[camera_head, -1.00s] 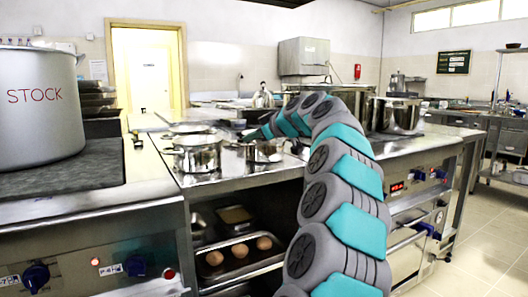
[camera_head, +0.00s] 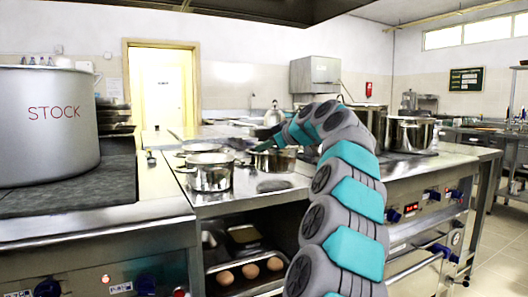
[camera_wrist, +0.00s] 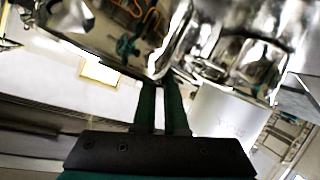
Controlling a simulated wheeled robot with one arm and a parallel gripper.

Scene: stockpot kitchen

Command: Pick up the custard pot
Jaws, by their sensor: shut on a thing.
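The custard pot (camera_head: 275,160) is a small shiny steel pot in the head view. In the wrist view its side (camera_wrist: 110,22) fills the top and carries orange lettering, partly cut off. My gripper (camera_wrist: 162,86) is shut at the pot's edge; its dark green fingers run up to it. In the head view my gripper (camera_head: 246,144) shows beside the pot's left rim, partly hidden by my arm. The pot hangs a little above the steel counter (camera_head: 240,200), with a dark shadow patch under it.
Another steel pot (camera_head: 210,175) stands close on the left. A large stockpot (camera_head: 45,125) marked STOCK is at far left. More pots (camera_head: 410,134) stand on the right range. A tray with several eggs (camera_head: 250,270) is on the shelf below.

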